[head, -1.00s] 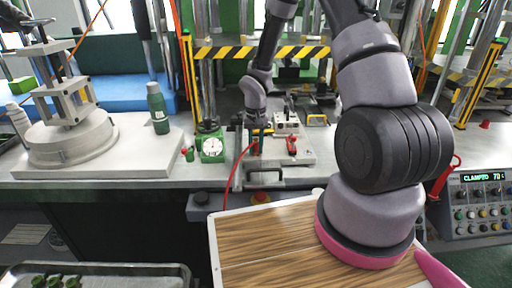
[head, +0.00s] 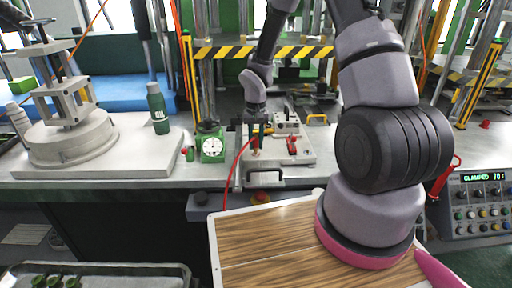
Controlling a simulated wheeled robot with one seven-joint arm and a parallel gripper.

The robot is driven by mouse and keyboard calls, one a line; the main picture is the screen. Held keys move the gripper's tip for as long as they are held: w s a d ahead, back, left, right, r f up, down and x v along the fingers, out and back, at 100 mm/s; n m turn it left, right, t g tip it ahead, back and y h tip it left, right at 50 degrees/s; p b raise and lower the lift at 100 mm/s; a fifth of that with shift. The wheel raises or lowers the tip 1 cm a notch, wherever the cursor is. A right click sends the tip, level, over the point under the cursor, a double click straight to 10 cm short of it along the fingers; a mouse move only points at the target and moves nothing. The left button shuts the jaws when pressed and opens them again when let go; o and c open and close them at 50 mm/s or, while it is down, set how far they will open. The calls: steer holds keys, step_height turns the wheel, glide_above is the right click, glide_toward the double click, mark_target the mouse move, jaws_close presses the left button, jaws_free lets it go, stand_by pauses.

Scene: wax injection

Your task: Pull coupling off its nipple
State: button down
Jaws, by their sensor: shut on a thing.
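My gripper (head: 256,131) is at the left part of a grey metal fixture plate (head: 306,157) on the bench, pointing down. Its jaws are shut on a small coupling (head: 255,142), which is mostly hidden by the fingers. A red hose (head: 238,162) runs from the coupling down over the bench's front edge. The nipple is too small and too covered to make out, so I cannot tell whether the coupling still sits on it.
On the fixture plate are a red-handled clamp (head: 291,146) and a metal block. To the left stand a green dial gauge (head: 212,147), a green oil bottle (head: 158,110) and a round-based press (head: 72,137). A control box (head: 480,205) reads CLAMPED.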

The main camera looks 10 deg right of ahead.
mark_target(256, 134)
steer(key=shift+r, duration=2.1)
